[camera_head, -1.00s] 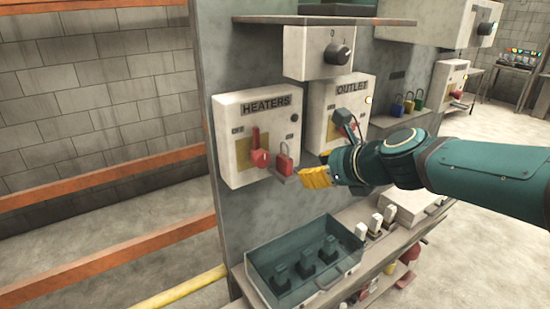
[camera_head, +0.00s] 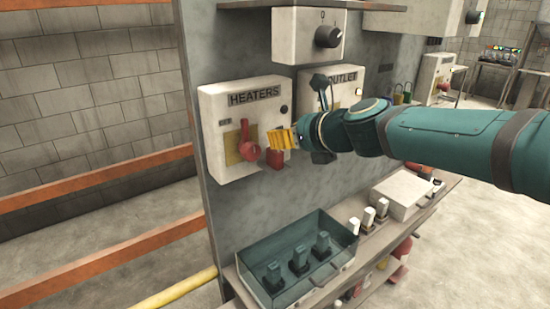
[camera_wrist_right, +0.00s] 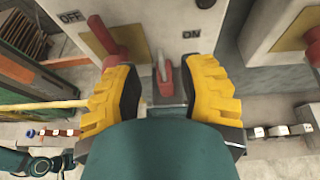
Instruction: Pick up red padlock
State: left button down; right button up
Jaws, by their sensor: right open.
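The red padlock (camera_head: 275,159) sits on a small ledge at the lower right of the HEATERS box (camera_head: 215,165), partly hidden by my right gripper (camera_head: 281,139). In the right wrist view the padlock (camera_wrist_right: 165,82) stands upright with its grey shackle up, between the two yellow fingers of my right gripper (camera_wrist_right: 163,90). The fingers are open, with clear gaps on both sides of the padlock. A red switch handle (camera_head: 248,147) on the HEATERS box is just left of the padlock. My left gripper is not in view.
The OUTLET box (camera_head: 343,92) is just right, partly behind my right arm. A knob box (camera_head: 308,37) juts out above. An open tray with dark switches (camera_head: 300,262) and a white box (camera_head: 402,193) are on the shelf below. Other padlocks (camera_head: 402,95) hang farther right.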

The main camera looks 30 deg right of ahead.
aim_at(275, 151)
jog(key=b+x, duration=0.1)
jog(key=x, duration=0.3)
jog(key=shift+w, duration=0.4)
grip_shut()
